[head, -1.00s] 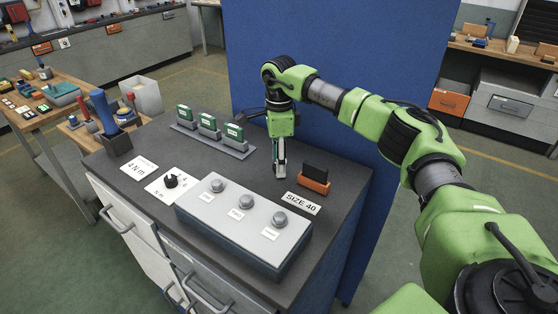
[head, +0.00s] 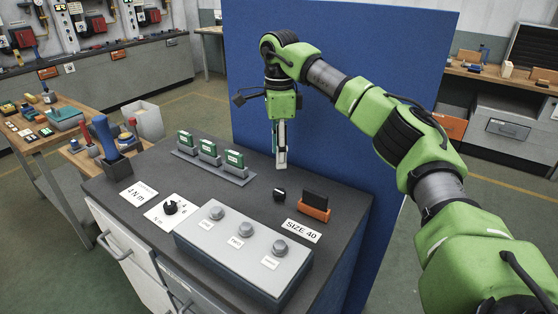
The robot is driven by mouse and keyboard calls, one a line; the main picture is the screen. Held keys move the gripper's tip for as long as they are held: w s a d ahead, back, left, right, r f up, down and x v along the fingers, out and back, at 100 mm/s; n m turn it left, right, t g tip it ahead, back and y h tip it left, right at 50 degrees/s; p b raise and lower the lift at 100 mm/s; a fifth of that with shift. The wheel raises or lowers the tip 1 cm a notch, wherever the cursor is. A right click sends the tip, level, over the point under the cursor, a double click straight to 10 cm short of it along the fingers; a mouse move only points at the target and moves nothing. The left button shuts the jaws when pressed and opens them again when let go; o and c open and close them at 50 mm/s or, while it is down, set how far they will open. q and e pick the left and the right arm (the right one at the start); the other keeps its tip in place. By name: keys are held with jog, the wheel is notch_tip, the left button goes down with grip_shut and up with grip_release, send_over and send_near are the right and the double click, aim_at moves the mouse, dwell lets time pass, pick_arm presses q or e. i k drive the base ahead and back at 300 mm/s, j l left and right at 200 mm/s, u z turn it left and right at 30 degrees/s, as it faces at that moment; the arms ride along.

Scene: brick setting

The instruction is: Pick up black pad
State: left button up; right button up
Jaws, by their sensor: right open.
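A black flat pad (head: 315,199) stands upright in an orange holder (head: 314,213) near the right edge of the dark cabinet top. A small black piece with a pale mark (head: 280,194) lies on the top just left of the holder; whether it is also a pad cannot be told. My right gripper (head: 281,160) hangs downward above and behind this small piece, apart from it. It is open, with nothing visible between its fingers. It is up and left of the pad in the holder. My left gripper is out of view.
A grey box with several knobs (head: 236,243) fills the front of the cabinet top (head: 150,186). A "SIZE 40" label (head: 303,231) lies before the holder. Several green-topped pieces stand in a grey rack (head: 228,173) at left. A blue panel (head: 330,95) rises behind.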

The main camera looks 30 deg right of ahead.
aim_at(315, 199)
jog(key=k, duration=1.5)
